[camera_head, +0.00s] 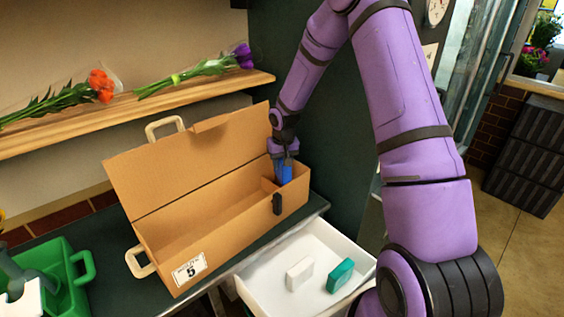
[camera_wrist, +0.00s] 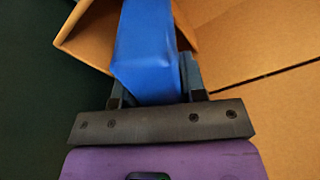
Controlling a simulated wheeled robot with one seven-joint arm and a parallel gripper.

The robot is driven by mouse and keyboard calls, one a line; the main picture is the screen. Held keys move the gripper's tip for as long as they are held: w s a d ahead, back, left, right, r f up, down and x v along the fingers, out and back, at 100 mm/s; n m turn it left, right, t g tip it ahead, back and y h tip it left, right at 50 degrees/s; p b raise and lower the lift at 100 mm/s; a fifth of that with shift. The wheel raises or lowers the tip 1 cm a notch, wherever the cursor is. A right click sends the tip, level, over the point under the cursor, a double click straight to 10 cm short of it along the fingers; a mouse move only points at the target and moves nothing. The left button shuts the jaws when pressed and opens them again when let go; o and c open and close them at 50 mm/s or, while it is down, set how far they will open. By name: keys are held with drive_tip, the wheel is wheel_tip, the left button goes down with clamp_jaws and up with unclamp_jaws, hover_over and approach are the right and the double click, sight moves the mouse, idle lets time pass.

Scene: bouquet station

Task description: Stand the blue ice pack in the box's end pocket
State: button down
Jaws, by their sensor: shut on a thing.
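The blue ice pack (camera_head: 285,173) is upright in the small end pocket at the right end of the open cardboard box (camera_head: 190,243). My gripper (camera_head: 283,158) is above that pocket, shut on the pack's upper part. In the wrist view the blue ice pack (camera_wrist: 147,50) sits between the fingers of my gripper (camera_wrist: 150,95), with the pocket's cardboard walls (camera_wrist: 85,40) around its far end. The pack's lower end is hidden inside the pocket, so I cannot tell whether it touches the bottom.
An open white drawer (camera_head: 318,262) below the box holds a white block (camera_head: 299,273) and a teal block (camera_head: 340,275). A green caddy (camera_head: 60,275) stands at the left. A shelf (camera_head: 150,108) with wrapped flowers runs behind the box. The box's long compartment is empty.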

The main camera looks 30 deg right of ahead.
drive_tip(key=shift+f, duration=0.55)
drive_tip(key=c, duration=0.7)
unclamp_jaws()
